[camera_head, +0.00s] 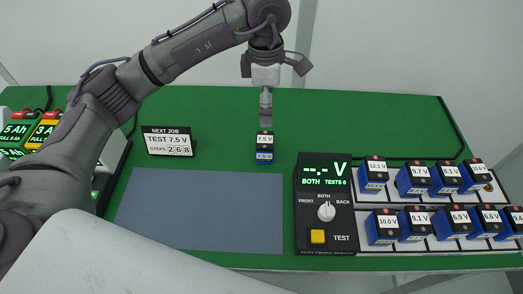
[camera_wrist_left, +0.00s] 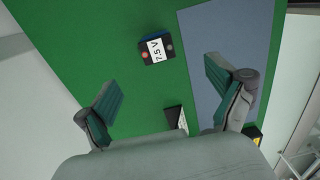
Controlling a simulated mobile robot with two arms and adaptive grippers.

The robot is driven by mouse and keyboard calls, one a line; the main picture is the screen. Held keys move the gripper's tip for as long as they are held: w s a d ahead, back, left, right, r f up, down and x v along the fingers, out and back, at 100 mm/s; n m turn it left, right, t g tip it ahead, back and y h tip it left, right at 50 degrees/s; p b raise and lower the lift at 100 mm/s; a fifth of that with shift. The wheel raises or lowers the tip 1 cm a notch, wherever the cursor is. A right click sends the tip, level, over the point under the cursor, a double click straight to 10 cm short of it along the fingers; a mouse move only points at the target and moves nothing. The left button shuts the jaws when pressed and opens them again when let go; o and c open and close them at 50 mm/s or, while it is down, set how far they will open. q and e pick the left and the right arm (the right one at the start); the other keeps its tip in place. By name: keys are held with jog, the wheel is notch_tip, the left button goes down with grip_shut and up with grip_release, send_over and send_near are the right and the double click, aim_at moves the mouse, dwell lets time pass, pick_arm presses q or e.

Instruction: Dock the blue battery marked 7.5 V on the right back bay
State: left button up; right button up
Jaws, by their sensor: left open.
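The blue battery marked 7.5 V (camera_head: 264,142) stands alone on the green table, left of the tester. In the left wrist view the battery (camera_wrist_left: 157,49) shows its dark top and white label, ahead of the fingers. My left gripper (camera_head: 274,70) is wide open and empty, above and behind the battery in the head view. Its two spread fingers (camera_wrist_left: 162,88) show in the wrist view, apart from the battery. The back row of bays (camera_head: 488,188) at the right holds several blue batteries; a small round brownish spot shows at its right end. My right gripper is not in view.
The black tester (camera_head: 326,230) has a knob and yellow button; its display reads BOTH. A front row of batteries (camera_head: 383,228) stands before the back row. A grey mat (camera_head: 200,210) lies bare. A job sign (camera_head: 168,141) reads TEST 7.5 V. Units with lit displays (camera_head: 17,132) stand far left.

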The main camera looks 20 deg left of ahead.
aim_at(265, 139)
pick_arm(q)
jog(key=f, duration=0.5)
jog(key=f+p, duration=0.1)
jog(key=f, duration=0.2)
jog(key=shift+w+a, duration=0.15)
jog(key=shift+a, duration=0.1)
notch_tip(265, 139, down, 5)
jog(key=shift+r+p, duration=0.1)
jog(key=shift+p, duration=0.75)
jog(key=shift+f, duration=0.3)
jog(key=c, duration=1.1)
jog(key=shift+w, duration=0.1)
jog(key=c, duration=0.6)
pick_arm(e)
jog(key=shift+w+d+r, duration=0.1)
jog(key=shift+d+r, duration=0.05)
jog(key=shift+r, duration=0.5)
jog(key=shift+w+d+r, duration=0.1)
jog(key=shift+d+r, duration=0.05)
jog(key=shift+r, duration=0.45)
